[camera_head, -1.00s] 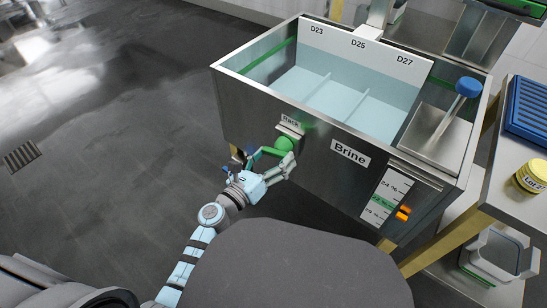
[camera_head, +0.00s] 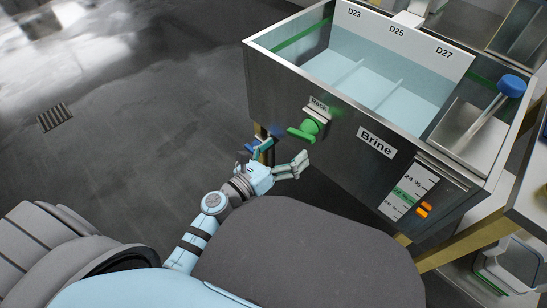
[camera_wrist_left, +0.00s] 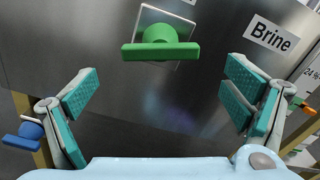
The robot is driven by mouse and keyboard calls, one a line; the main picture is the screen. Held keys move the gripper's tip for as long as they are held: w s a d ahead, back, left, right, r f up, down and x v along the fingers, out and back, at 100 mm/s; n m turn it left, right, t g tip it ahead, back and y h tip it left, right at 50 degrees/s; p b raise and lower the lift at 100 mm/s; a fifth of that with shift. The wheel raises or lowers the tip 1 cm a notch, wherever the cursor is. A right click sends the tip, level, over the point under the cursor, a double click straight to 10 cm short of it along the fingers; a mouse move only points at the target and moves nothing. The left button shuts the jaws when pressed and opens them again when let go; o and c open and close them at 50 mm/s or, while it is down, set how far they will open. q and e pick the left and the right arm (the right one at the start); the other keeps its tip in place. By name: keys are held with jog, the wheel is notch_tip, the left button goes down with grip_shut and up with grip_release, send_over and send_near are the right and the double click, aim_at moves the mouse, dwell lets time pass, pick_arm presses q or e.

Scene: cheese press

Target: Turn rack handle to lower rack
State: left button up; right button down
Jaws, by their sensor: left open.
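The green rack handle (camera_head: 303,132) sits on the front wall of the steel brine tank (camera_head: 345,135), under the "Rack" label (camera_head: 319,103). In the left wrist view the handle (camera_wrist_left: 160,51) has its bar lying level across the picture. My left gripper (camera_head: 282,156) is open and empty, just below and in front of the handle, not touching it. In the wrist view its teal pads (camera_wrist_left: 160,92) stand wide apart below the handle. My right gripper is out of view.
A blue valve handle (camera_wrist_left: 24,136) with a tap is low beside the left finger. A blue-knobbed lever (camera_head: 511,86) stands at the tank's right end. A level scale (camera_head: 408,192) is on the front wall.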

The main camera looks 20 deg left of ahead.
pick_arm(q)
jog(key=v, duration=0.7)
jog(key=shift+s, duration=0.1)
